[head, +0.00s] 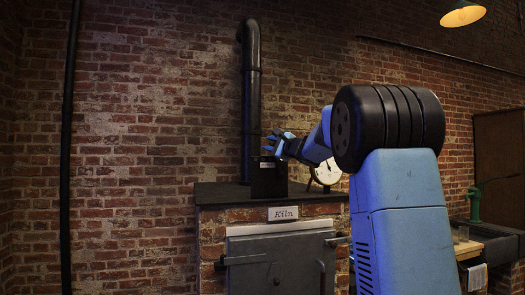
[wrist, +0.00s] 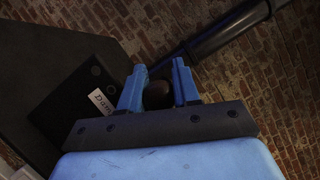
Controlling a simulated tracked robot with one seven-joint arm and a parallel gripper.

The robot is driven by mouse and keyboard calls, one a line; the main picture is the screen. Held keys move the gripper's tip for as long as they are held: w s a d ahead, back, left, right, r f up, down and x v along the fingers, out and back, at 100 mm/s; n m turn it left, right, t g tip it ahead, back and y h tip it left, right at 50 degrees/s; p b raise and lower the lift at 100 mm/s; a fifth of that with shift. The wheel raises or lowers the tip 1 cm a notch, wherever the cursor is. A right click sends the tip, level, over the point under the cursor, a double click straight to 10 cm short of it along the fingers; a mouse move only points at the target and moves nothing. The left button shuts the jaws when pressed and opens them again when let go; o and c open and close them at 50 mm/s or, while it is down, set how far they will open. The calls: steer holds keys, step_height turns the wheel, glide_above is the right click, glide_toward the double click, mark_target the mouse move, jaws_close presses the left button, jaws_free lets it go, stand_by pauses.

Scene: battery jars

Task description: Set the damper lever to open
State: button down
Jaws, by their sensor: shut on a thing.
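The damper's black box (head: 268,181) stands on the kiln top at the foot of the stovepipe. In the wrist view the box (wrist: 62,112) carries a white label (wrist: 101,101), partly hidden, reading "Dam…". My gripper (head: 268,145) is at the top of the box in the head view.
The black stovepipe (head: 251,100) rises close behind the box. A round white dial (head: 327,172) stands right of it. The brick kiln (head: 212,240) has a metal door (head: 280,262) and a "Kiln" sign (head: 283,213). A sink bench (head: 485,245) is at the far right.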

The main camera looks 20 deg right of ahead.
steer(key=shift+w+d+f+m+t+h, duration=0.1)
steer(key=shift+d+m+t+h, duration=0.35)
steer(key=shift+d+m, duration=1.5)
steer(key=c, duration=0.8)
jaws_free()
steer(key=shift+r, duration=0.25)
steer(key=v, duration=1.3)
steer(key=shift+s+d+f, duration=0.15)
steer(key=shift+s+f, duration=0.2)
